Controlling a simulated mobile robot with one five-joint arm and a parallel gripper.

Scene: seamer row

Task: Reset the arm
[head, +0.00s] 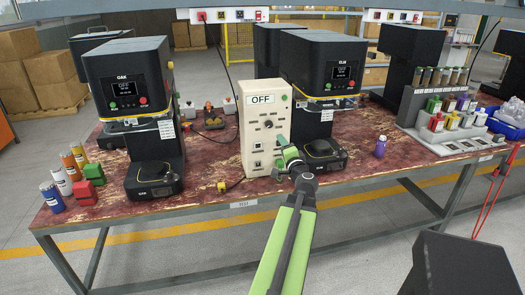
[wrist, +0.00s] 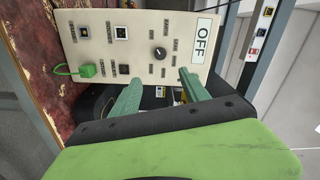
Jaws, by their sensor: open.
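My green arm reaches over the workbench (head: 225,208) in the head view. My gripper (head: 282,142) is close to the right edge of a cream control box (head: 254,120) that carries an OFF sign (head: 263,99). In the wrist view, the two green fingers of my gripper (wrist: 160,85) are spread apart with nothing between them. They point at the face of the control box (wrist: 115,40), near its black knob (wrist: 159,53). I cannot tell whether a finger touches the box.
The OAK machine (head: 130,90) stands left of the box and the ELM machine (head: 325,85) right of it. Coloured cans (head: 65,172) and red and green blocks (head: 88,185) stand at the left end. A purple bottle (head: 380,146) and a sample rack (head: 445,135) are to the right.

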